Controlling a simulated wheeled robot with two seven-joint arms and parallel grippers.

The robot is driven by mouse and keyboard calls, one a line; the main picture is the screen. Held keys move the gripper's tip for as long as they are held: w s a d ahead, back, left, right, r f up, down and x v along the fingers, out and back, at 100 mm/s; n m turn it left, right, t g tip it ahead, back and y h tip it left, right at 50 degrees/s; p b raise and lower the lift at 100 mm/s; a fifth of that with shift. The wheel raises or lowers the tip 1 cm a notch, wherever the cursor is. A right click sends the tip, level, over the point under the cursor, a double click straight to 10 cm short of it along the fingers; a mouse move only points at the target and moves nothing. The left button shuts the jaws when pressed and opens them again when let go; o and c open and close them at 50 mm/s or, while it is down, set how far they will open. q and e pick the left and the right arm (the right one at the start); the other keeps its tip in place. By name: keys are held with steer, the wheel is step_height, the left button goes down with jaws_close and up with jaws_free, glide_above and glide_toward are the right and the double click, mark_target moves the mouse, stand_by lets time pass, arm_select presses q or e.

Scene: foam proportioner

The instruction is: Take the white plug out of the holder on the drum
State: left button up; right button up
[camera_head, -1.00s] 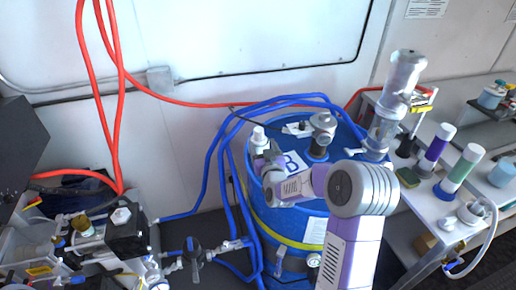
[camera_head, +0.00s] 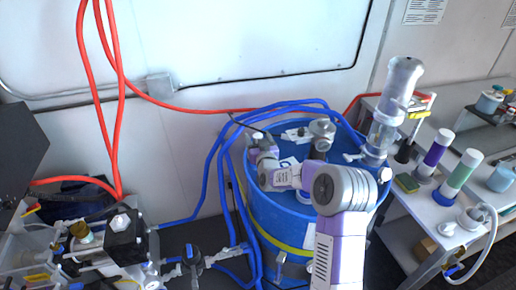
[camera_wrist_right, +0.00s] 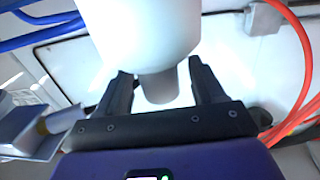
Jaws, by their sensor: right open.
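The blue drum (camera_head: 282,220) stands right of centre in the head view. The white plug (camera_head: 258,134) shows as a small pale top at the drum's left rear edge, partly covered by my right gripper (camera_head: 260,143). In the right wrist view the plug (camera_wrist_right: 140,25) is large and close, with a wide white body and a narrower grey stub. My right gripper (camera_wrist_right: 160,72) is open there, with one dark finger on each side of the stub. I cannot tell whether they touch it. The holder is not clearly visible. My left gripper is not in view.
A grey fitting (camera_head: 321,130) stands on the drum top, with blue hoses (camera_head: 213,165) looping behind and left. A tall clear cylinder (camera_head: 385,125) rises at the drum's right. A bench (camera_head: 425,200) with purple and green-banded bottles stands right. Pump equipment (camera_head: 110,240) fills the lower left.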

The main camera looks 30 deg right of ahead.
steer(key=c, duration=1.1)
